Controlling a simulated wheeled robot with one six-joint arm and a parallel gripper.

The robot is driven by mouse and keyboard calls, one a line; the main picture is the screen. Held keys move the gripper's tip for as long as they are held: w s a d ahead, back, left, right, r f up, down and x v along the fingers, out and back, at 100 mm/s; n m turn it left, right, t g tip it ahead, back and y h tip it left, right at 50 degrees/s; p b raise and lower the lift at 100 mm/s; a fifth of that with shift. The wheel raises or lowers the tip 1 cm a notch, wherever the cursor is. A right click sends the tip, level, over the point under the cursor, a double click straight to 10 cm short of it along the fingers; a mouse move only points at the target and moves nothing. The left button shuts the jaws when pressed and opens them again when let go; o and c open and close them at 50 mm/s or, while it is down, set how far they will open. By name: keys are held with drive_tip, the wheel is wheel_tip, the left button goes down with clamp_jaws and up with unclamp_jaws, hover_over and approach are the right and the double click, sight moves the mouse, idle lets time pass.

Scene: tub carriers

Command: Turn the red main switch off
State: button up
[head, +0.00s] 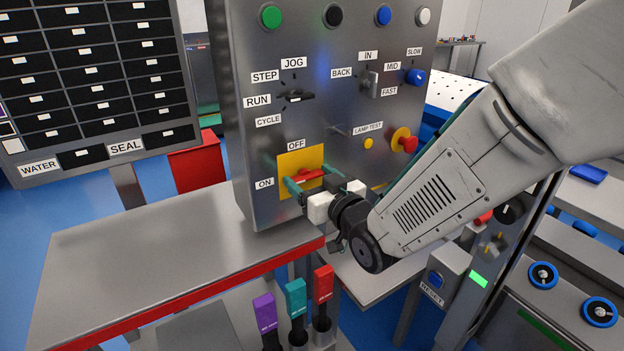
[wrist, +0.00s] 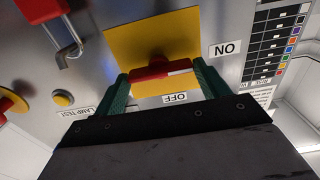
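The red main switch (head: 309,174) sits on a yellow plate (head: 297,160) low on the grey panel. In the head view its handle lies roughly level, with the ON label (head: 264,183) at its left and the OFF label (head: 296,145) above. The wrist view sees it upside down: the red handle (wrist: 155,70) has a white mark on the end towards ON. My gripper (head: 309,178) is at the plate. Its green fingers, in the wrist view (wrist: 162,76), stand apart beyond the two ends of the handle. Any contact cannot be told.
The yellow lamp test button (head: 368,143) and a red mushroom button (head: 408,144) sit right of the switch. A red padlock (wrist: 45,8) shows in the wrist view. A bare table (head: 150,235) and purple, teal and red levers (head: 323,283) stand below.

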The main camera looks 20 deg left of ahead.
drive_tip(key=c, duration=0.4)
drive_tip(key=shift+c, duration=0.2)
drive_tip(key=shift+m, duration=0.4)
drive_tip(key=m, duration=0.3)
drive_tip(key=shift+w+d+m, duration=0.1)
drive_tip(key=shift+m, duration=0.2)
drive_tip(key=m, duration=0.3)
drive_tip(key=shift+f+m, duration=0.1)
drive_tip(key=shift+m, duration=0.3)
drive_tip(key=m, duration=0.5)
drive_tip(key=shift+f, duration=0.1)
drive_tip(key=shift+w+d+f+m, duration=0.1)
drive_tip(key=shift+m, duration=2.3)
